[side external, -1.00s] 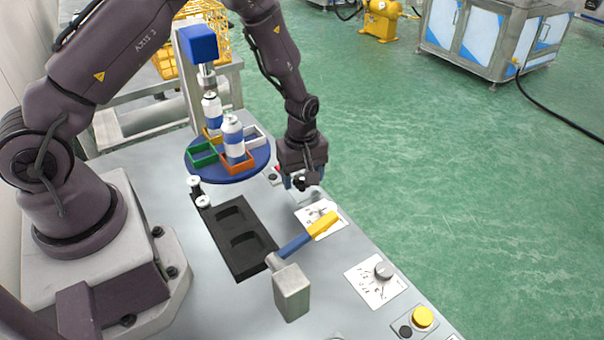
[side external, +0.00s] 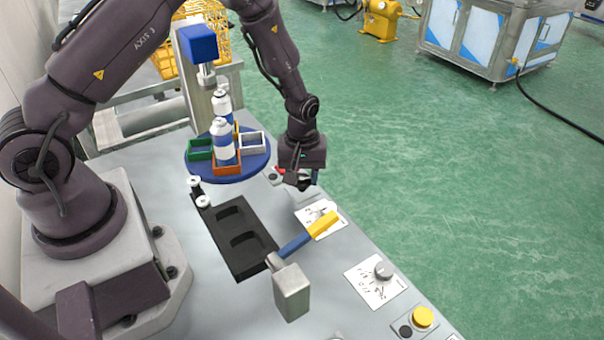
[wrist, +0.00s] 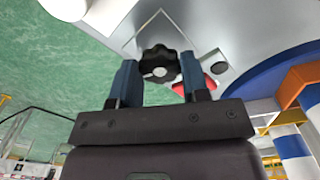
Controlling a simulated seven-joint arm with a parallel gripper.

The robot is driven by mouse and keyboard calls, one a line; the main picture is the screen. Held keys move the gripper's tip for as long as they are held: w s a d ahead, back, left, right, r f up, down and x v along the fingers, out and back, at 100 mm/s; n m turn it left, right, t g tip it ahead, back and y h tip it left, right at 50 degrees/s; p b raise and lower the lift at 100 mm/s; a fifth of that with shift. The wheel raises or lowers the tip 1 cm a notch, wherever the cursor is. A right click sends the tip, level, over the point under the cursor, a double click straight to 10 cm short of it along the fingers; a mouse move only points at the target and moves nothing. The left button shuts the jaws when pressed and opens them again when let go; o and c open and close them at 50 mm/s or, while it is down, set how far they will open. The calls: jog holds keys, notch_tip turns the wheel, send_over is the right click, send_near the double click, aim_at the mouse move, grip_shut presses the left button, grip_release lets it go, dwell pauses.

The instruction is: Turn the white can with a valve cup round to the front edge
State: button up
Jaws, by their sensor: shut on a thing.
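The round blue turntable (side external: 216,177) carries green (side external: 199,152), orange (side external: 228,169), white (side external: 252,146) and yellow (side external: 236,127) compartments. A white can (side external: 223,142) with a blue band stands upright in the orange compartment, at the turntable's near edge. A second white and blue can (side external: 222,100) stands behind it, partly hidden; its compartment cannot be made out for sure. I cannot tell which can has a valve cup. My gripper (wrist: 157,80) is shut on a black star-shaped knob (wrist: 158,60) beside the turntable, its blue fingers on either side.
A blue press head (side external: 198,42) on a grey post overhangs the turntable's back. A black tray (side external: 238,240) with recesses, small white-topped pieces (side external: 203,202) and a blue-and-yellow handle (side external: 308,234) on a grey block lie nearer.

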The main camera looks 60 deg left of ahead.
aim_at(302, 179)
jog(key=m, duration=1.3)
jog(key=shift+m, duration=0.3)
dwell(0.4)
jog(key=o, duration=0.9)
jog(key=shift+o, duration=0.2)
notch_tip(302, 179, up, 13)
